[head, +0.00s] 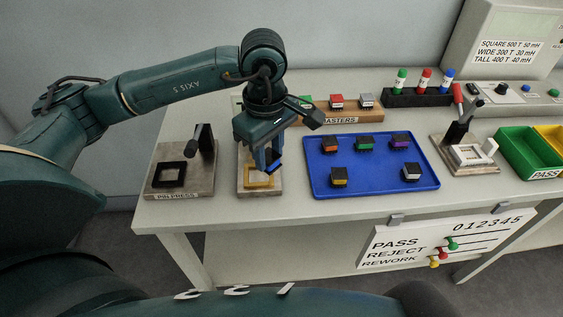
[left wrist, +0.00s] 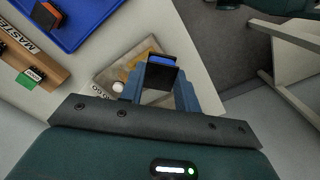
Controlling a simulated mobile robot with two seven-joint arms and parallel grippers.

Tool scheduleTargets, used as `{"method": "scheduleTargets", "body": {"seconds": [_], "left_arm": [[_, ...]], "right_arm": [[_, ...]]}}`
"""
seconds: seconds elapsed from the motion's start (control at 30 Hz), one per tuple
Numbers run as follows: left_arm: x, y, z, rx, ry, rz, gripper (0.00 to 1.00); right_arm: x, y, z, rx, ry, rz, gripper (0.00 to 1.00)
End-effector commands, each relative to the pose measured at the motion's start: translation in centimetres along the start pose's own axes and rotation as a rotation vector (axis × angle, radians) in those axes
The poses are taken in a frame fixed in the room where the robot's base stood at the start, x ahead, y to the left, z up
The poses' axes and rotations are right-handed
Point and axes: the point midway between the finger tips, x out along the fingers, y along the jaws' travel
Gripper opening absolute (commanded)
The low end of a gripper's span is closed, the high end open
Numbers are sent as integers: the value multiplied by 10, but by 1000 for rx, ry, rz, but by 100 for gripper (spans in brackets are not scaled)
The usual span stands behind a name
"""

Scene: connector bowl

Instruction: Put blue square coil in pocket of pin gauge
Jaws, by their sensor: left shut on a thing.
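My left gripper (head: 265,160) is shut on the blue square coil (head: 274,167). It holds the coil above the plate with a yellow square frame (head: 260,178), which appears to be the pin gauge. In the left wrist view the coil (left wrist: 163,62) sits between the fingertips, showing a blue part and a dark face. The coil looks tilted there. The yellow frame (left wrist: 141,58) shows partly behind it, and the coil and fingers hide the rest of the pocket. The coil appears apart from the frame. My right gripper is in neither view.
The pin press (head: 180,182) stands close on the left. A blue tray (head: 372,187) with several coils lies to the right. Behind are the masters block (head: 345,117) and a dark rack (head: 418,98). A white-framed fixture (head: 468,155) and green bin (head: 525,155) stand farther right.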

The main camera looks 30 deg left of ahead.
Motion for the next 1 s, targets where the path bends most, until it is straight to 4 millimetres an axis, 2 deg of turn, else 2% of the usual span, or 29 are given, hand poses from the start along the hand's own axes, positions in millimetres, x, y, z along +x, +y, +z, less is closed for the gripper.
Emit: {"method": "scheduleTargets", "body": {"seconds": [0.33,0.7,0.9,1.0], "left_arm": [[-8,5,-19,-864,1,1,6],[-15,5,-40,-1787,4,-8,6],[-18,4,-50,-2182,12,-16,6],[-18,3,-53,-2306,15,-18,6]], "right_arm": [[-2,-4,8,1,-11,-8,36],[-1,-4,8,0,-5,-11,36],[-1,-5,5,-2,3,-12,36],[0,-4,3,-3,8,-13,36]]}}
